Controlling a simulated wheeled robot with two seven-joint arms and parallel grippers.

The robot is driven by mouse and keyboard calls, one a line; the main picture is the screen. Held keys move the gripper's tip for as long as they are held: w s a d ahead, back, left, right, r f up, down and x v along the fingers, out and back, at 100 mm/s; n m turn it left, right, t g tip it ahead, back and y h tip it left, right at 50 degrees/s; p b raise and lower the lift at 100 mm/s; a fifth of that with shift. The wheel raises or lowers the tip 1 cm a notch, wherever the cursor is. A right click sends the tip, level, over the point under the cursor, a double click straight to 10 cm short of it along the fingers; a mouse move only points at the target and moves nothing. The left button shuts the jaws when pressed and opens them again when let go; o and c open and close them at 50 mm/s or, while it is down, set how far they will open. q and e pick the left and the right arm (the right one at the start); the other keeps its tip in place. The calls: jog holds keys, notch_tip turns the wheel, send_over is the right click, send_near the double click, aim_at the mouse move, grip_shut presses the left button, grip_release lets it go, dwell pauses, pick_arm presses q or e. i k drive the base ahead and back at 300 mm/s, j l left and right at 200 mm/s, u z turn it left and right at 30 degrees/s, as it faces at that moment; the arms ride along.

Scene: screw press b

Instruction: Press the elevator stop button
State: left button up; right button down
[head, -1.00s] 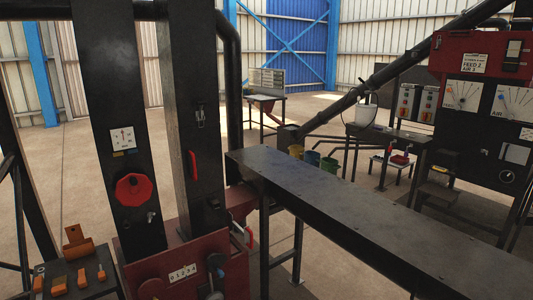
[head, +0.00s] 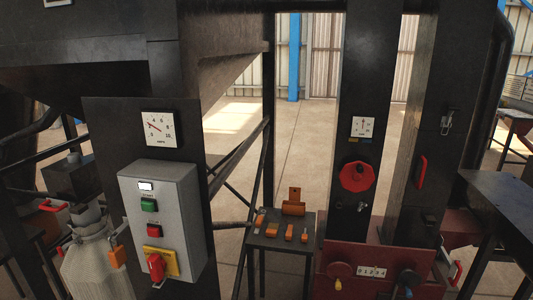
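A grey control box (head: 164,221) is mounted on a dark post at the left. It carries a small lit display (head: 147,186), a green button (head: 149,205) and a red button (head: 154,230) below the green one. The small lettering by the buttons is too small to read, so I cannot confirm which control is labelled elevator stop. Neither of my grippers is in view.
A dial gauge (head: 160,129) sits above the box. A small dark table (head: 280,245) with orange tools stands at centre. Right of it is a red machine base (head: 365,258) with two dark columns and a red knob (head: 358,176). A dark bench (head: 500,205) is at the far right.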

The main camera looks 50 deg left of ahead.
aim_at(152, 231)
jog(key=u, duration=2.15)
